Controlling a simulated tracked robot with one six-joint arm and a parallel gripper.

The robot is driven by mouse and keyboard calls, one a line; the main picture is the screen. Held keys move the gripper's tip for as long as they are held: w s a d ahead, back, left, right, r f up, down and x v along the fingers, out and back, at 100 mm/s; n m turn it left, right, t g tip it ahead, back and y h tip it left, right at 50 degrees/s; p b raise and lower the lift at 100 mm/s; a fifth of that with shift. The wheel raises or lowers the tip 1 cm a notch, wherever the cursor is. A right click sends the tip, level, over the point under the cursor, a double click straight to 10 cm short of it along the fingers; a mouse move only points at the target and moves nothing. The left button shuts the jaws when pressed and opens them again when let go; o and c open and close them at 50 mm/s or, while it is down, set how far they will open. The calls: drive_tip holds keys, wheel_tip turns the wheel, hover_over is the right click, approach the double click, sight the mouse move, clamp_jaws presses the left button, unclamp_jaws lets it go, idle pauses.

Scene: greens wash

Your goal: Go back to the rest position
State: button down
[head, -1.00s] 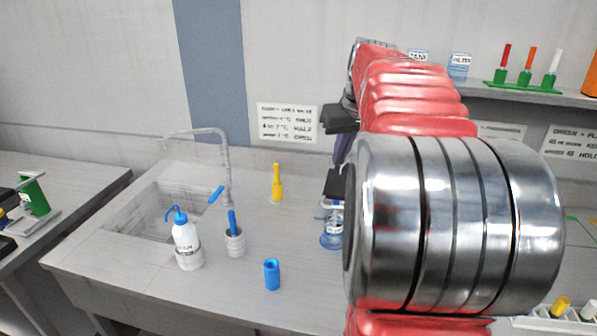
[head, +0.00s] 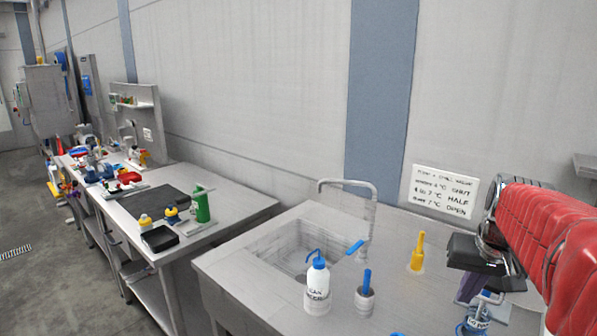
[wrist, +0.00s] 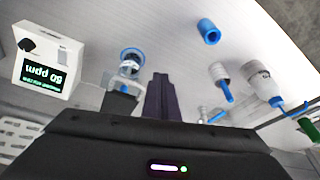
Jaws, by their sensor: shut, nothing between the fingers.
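My gripper (head: 469,290) hangs at the right of the head view, below its black wrist part and above the sink bench. In the wrist view my gripper (wrist: 163,98) shows as dark fingers closed together with nothing between them. The same vessel (wrist: 131,58) shows left of the fingers in the wrist view. Whether the fingers are clear of it is hard to tell from the head view. My red arm fills the right edge.
The sink bench holds a white wash bottle (head: 318,283), a blue-handled brush in a holder (head: 364,300) and a yellow bottle (head: 417,255). A blue cup (wrist: 208,31) and a display box (wrist: 48,62) show in the wrist view. Open floor (head: 45,280) lies at the left.

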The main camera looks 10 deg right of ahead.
drive_tip(key=s+a+f+n, duration=0.1)
drive_tip(key=s+a+n, duration=0.1)
drive_tip(key=a, duration=0.7)
drive_tip(key=s+a+f+n+t+y, duration=0.1)
drive_tip(key=s+a, duration=0.3)
drive_tip(key=a, duration=0.4)
drive_tip(key=s+a+f+n+t, duration=0.1)
drive_tip(key=s+a+f+n, duration=0.1)
drive_tip(key=a, duration=0.7)
drive_tip(key=shift+s+a+f+n+y, duration=0.15)
drive_tip(key=shift+s+a+n+y, duration=0.15)
drive_tip(key=shift+s+n, duration=0.55)
drive_tip(key=shift+s+m, duration=0.25)
drive_tip(key=shift+s, duration=0.1)
